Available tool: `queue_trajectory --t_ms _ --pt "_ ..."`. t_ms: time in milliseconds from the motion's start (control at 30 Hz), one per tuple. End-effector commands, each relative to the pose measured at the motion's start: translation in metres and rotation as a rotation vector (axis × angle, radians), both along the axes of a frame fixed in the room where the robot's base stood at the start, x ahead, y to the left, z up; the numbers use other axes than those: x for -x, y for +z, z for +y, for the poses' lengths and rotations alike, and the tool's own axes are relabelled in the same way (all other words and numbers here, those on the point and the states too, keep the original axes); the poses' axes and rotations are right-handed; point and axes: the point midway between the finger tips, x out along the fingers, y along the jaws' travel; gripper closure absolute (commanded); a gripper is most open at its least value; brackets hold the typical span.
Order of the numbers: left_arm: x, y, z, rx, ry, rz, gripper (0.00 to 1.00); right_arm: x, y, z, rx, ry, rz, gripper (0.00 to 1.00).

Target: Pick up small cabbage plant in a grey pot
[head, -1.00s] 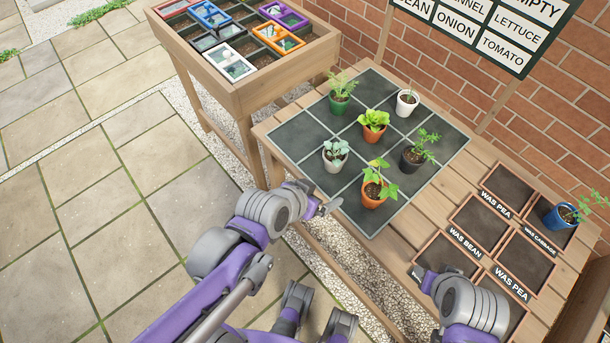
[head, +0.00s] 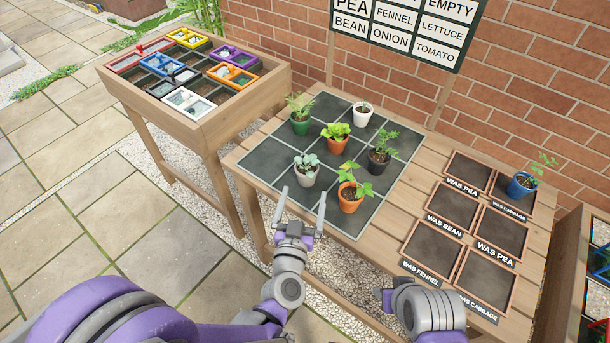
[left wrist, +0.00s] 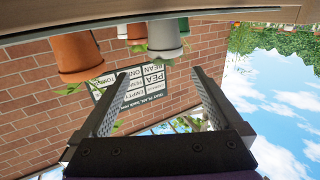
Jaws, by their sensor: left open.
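The small cabbage plant with pale blue-green leaves (head: 306,160) stands upright in a light grey pot (head: 306,179) at the near left of the dark tiled mat (head: 270,162). My left gripper (head: 301,207) is open and empty, just short of the pot on its near side, fingers pointing toward it. In the left wrist view, which is upside down, the open fingers (left wrist: 158,98) frame the wall and sign; a pale grey pot (left wrist: 165,38) shows above them, its plant mostly hidden. My right arm shows at the bottom right of the head view, without visible fingers.
An orange pot (head: 350,201) with a leafy plant stands close right of the grey pot. A terracotta pot (head: 337,145), a black pot (head: 377,166) and a green pot (head: 300,127) stand farther back. A wooden planter (head: 205,120) is at left, labelled trays at right.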

Motion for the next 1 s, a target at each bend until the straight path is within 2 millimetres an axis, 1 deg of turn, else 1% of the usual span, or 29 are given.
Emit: queue_trajectory --t_ms 33,100,167,233,400,500,767,1000 --pt "0.000 -0.007 -0.001 0.001 0.023 -0.009 0.00 0.000 -0.002 0.000 0.000 0.000 0.001 0.55" --pt "0.001 -0.011 0.001 0.000 0.052 -0.017 0.00 0.000 -0.003 0.000 0.000 0.000 0.001 0.55" --pt "0.000 -0.014 0.002 -0.001 0.066 -0.020 0.00 0.000 -0.003 0.000 0.000 0.000 0.001 0.55" --pt "-0.006 -0.014 0.003 -0.003 0.076 -0.022 0.00 0.000 -0.003 0.000 0.000 0.000 0.001 0.55" --pt "-0.033 -0.013 0.001 -0.003 0.078 -0.022 0.00 0.000 0.001 0.000 0.000 0.000 0.000 0.55" --pt "-0.046 -0.014 0.000 -0.003 0.077 -0.022 0.00 0.000 0.002 0.000 0.000 0.000 -0.001 0.55" --pt "-0.063 -0.014 -0.003 -0.002 0.075 -0.022 0.00 0.000 0.003 0.000 0.000 0.000 -0.001 0.55" --pt "-0.098 -0.014 -0.007 -0.003 0.075 -0.022 0.00 0.000 0.007 0.000 0.000 0.000 -0.002 0.55"
